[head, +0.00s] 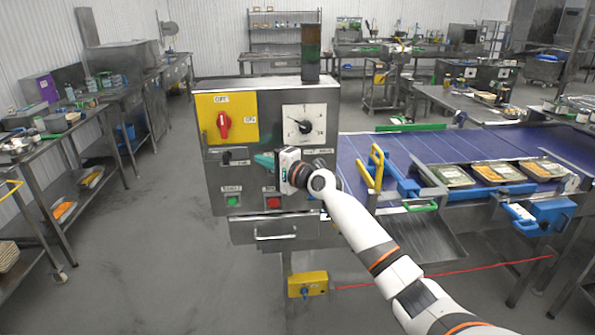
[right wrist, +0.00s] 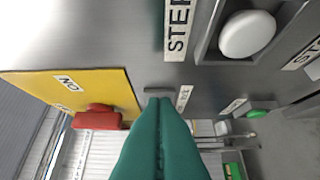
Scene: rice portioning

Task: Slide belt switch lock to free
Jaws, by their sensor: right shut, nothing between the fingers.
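A grey control box (head: 265,95) carries a yellow panel (head: 243,103) with a red rotary switch (head: 223,122). Below that panel is a small dark slide knob (head: 227,157) with a label beside it. My right gripper (head: 257,160) is shut and empty, its teal fingers pointing left just right of the knob. In the right wrist view, the shut fingertips (right wrist: 158,101) are close to a short slot (right wrist: 160,92) and a partly covered label (right wrist: 184,97). The knob is not clear there, and I cannot tell whether the fingers touch it. My left gripper is not in view.
A green button (head: 233,201) and a red button (head: 273,203) are low on the box. A white dial (head: 304,125) is at upper right. A white round button (right wrist: 247,35) shows in the right wrist view. A blue conveyor (head: 400,148) runs right. Floor at left is clear.

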